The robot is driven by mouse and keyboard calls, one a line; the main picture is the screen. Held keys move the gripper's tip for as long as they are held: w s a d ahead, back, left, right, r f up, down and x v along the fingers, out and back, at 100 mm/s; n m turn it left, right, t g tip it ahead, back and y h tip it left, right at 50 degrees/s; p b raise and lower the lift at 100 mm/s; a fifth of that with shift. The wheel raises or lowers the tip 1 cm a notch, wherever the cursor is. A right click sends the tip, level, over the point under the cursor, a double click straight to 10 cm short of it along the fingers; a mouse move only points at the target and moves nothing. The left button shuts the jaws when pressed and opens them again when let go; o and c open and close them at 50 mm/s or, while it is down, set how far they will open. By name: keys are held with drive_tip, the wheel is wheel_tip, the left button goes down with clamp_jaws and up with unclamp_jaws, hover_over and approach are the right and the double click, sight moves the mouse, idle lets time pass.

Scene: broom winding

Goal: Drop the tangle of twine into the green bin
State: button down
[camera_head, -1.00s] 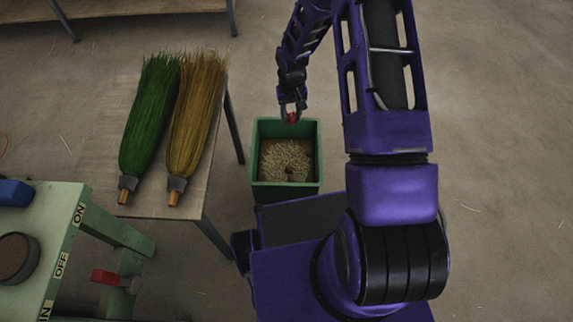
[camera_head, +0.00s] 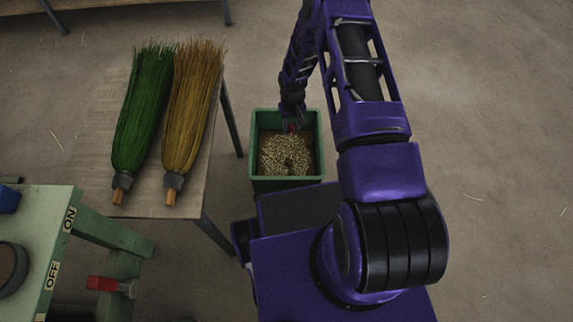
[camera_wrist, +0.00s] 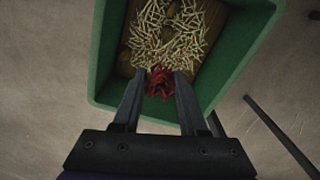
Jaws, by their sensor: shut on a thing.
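The tangle of twine (camera_wrist: 160,83) is a small red clump between my fingertips in the wrist view. A bit of its red also shows in the head view (camera_head: 291,128). My gripper (camera_wrist: 158,88) is shut on it, pointing down inside the opening of the green bin (camera_wrist: 103,55). In the head view my gripper (camera_head: 291,125) is at the far part of the green bin (camera_head: 254,150), over its opening. Pale short pieces lie on the bin's brown bottom. Whether the twine touches them cannot be told.
A wooden table (camera_head: 90,185) to the left carries a green broom head (camera_head: 143,110) and a tan one (camera_head: 193,110). A pale green machine (camera_head: 45,225) with a red handle (camera_head: 103,284) stands at the lower left. The floor on the right is clear.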

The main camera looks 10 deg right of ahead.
drive_tip(key=shift+f, duration=0.85)
drive_tip(key=shift+c, duration=1.8)
unclamp_jaws()
wheel_tip(320, 180, up, 18)
drive_tip(key=p, duration=0.2)
drive_tip(key=shift+f, duration=0.25)
